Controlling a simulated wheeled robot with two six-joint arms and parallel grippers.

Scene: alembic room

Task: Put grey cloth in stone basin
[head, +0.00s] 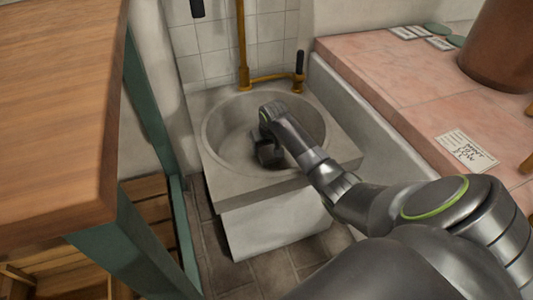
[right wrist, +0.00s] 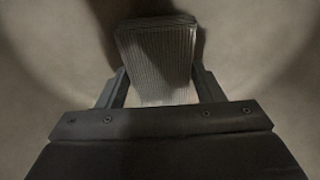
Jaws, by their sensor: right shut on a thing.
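The stone basin (head: 212,133) is a round bowl sunk in a grey block against the tiled wall. My right arm reaches over its front right rim, and my right gripper (head: 268,158) is down inside the bowl. In the right wrist view, the right gripper (right wrist: 160,92) is shut on the grey cloth (right wrist: 157,50), a folded, ribbed piece between the two fingers. The basin's pale inner surface (right wrist: 50,60) surrounds it. I cannot tell whether the cloth touches the basin's bottom. In the head view the gripper mostly hides the cloth. My left gripper is not in view.
A brass tap (head: 242,50) and pipe stand behind the basin. A wooden worktop (head: 60,110) with green legs is at the left. A pink tiled counter (head: 400,85) at the right holds a written card (head: 466,149) and a brown pot (head: 500,50).

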